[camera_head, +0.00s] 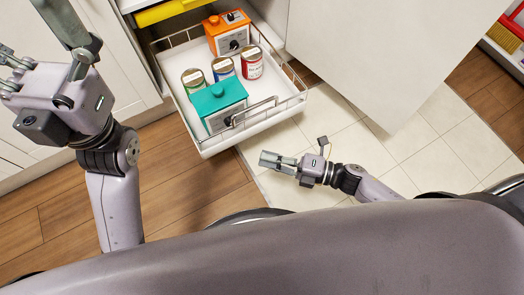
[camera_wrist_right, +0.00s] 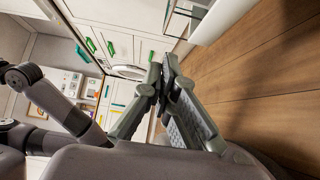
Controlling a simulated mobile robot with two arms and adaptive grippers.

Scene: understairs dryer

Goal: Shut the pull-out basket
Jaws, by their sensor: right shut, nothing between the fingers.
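The pull-out basket (camera_head: 205,146) is a white tray with a wire rail, drawn out from the cabinet in the head view. A wire handle (camera_head: 255,112) is on its front side. It holds an orange box (camera_head: 226,40), a teal box (camera_head: 217,100) and three cans (camera_head: 223,68). My right gripper (camera_head: 264,159) is shut and empty, just in front of the basket's near front side and apart from it in the picture. Its closed fingertips show in the right wrist view (camera_wrist_right: 160,78). My left gripper (camera_head: 30,42) is at the upper left with its fingers spread, partly cut off by the frame.
A large white panel (camera_head: 375,50) stands to the right of the basket. A yellow tray (camera_head: 170,10) is above the basket's back end. Pale tiles (camera_head: 440,140) and wooden floor (camera_head: 170,185) are clear around the basket's front. A red-edged shelf (camera_head: 505,45) is at far right.

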